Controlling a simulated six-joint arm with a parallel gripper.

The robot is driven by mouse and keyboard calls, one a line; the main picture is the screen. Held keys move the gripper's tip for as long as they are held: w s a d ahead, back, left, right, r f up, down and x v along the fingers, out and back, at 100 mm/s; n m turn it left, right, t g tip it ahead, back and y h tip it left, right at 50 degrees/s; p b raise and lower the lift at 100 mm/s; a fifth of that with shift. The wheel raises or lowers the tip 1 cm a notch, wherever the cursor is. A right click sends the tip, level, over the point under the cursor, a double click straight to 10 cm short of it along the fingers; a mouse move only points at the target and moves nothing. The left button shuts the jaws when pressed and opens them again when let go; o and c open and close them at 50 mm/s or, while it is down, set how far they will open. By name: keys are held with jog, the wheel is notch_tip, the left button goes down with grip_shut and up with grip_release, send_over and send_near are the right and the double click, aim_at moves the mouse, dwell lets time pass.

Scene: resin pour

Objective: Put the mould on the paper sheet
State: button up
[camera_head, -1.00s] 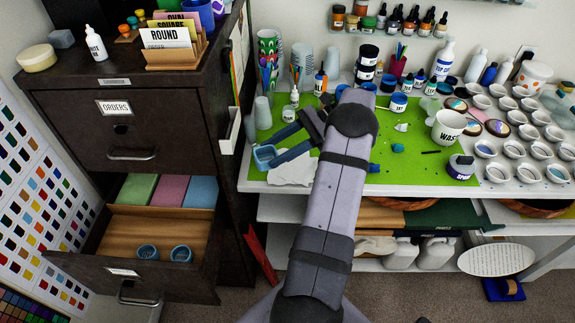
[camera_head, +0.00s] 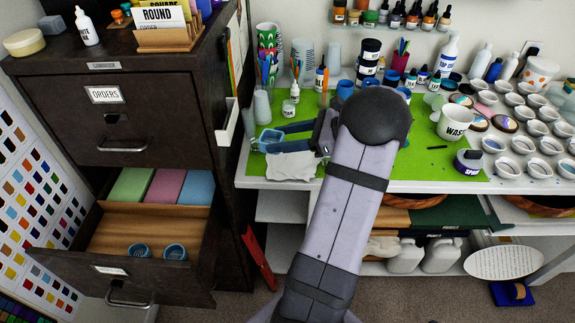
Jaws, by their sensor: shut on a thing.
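A light blue, square-looking mould (camera_head: 268,137) is at the left end of the green mat. My gripper (camera_head: 279,138) reaches in from the right with its two dark blue fingers pointing left, shut on the mould. The white paper sheet (camera_head: 291,168) lies at the front left edge of the worktop, just below the mould in the picture. It has an uneven outline. The mould appears behind the sheet rather than over it; its height above the mat is hard to tell.
Cups and a small white bottle (camera_head: 288,107) stand close behind the mould. A white WASTE cup (camera_head: 453,122) and several small moulds stand to the right. A dark drawer cabinet (camera_head: 110,110) with an open drawer is at the left.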

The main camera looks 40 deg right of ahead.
aim_at(291, 166)
jog(key=m+h+b, duration=0.1)
jog(key=m+t+h+b, duration=0.2)
jog(key=h, duration=0.1)
jog(key=shift+w+d+f+m+b, duration=0.15)
jog(key=shift+w+f+m+b, duration=0.15)
jog(key=shift+m+b, duration=0.1)
jog(key=m+h+b, duration=0.2)
jog(key=shift+d+h, duration=0.25)
jog(key=shift+h, duration=0.15)
jog(key=shift+s+d+f+m+g+h+b, duration=0.1)
jog(key=shift+d+f+m+h+b, duration=0.3)
jog(key=shift+f+m+h+b, duration=0.8)
jog(key=shift+s+d+f+m+g+h+b, duration=0.15)
jog(key=shift+d+f+m+h+b, duration=0.35)
jog(key=shift+f+b, duration=1.3)
jog(key=shift+s+d+f+m+g+h+b, duration=0.1)
jog(key=shift+d+f+m+h+b, duration=0.2)
jog(key=shift+f+m+h+b, duration=1.15)
jog(key=shift+n+y+b, duration=0.55)
jog(key=shift+n+b, duration=0.1)
jog(key=shift+b, duration=0.05)
jog(key=o, duration=1)
jog(key=shift+r, duration=0.15)
jog(key=shift+o, duration=0.2)
jog(key=shift+r+p, duration=0.15)
jog(key=shift+p, duration=0.15)
